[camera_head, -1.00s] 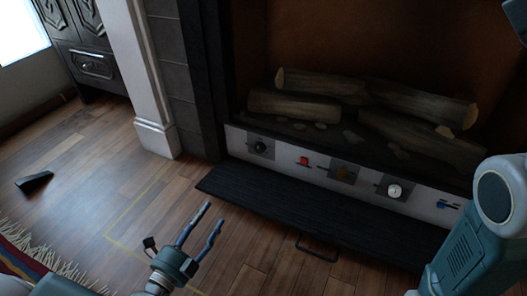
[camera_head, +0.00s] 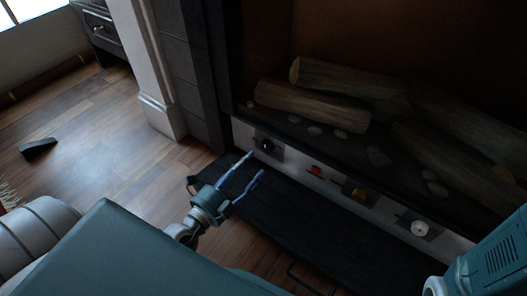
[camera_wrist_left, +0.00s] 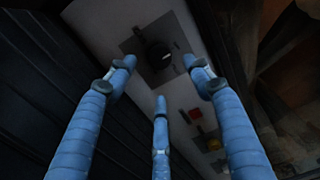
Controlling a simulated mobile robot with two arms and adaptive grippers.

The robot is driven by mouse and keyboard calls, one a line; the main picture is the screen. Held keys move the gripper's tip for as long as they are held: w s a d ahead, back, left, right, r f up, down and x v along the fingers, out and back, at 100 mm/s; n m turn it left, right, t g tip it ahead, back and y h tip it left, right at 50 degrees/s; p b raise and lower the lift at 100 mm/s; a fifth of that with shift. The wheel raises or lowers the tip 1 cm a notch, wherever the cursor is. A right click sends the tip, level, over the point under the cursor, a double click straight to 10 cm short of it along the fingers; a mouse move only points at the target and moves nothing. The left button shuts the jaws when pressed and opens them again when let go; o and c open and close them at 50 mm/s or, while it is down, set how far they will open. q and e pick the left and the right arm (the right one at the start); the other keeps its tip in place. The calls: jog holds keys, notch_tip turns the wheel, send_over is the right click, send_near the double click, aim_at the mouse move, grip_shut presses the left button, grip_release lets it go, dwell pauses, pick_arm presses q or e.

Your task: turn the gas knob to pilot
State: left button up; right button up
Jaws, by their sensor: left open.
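The fireplace's white control panel (camera_head: 296,171) runs below the logs. A black knob (camera_head: 267,145) on a grey plate is at its left end, and it also shows in the left wrist view (camera_wrist_left: 158,55), ahead of the fingers. A red switch (camera_head: 315,170), a yellow-orange knob (camera_head: 358,194) and a white round knob (camera_head: 420,228) sit farther right. I cannot read which one is the gas knob. My left gripper (camera_head: 254,167) is open and empty, its fingers pointing at the black knob, apart from it. My right gripper is not in view.
A black lowered flap (camera_head: 300,222) with a wire handle lies in front of the panel. Logs (camera_head: 312,105) and stones lie in the firebox above. A white pillar (camera_head: 160,110) stands left. A dark wedge (camera_head: 38,147) lies on the open wooden floor.

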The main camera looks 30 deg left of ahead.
aim_at(265, 149)
pick_arm(q)
jog(key=w, duration=0.2)
jog(key=w+b, duration=0.1)
jog(key=w, duration=0.1)
jog(key=w+d, duration=0.1)
jog(key=w, duration=0.1)
jog(key=shift+f, duration=0.1)
jog(key=shift+w+b, duration=0.3)
jog(key=shift+w, duration=0.3)
jog(key=c, duration=1.1)
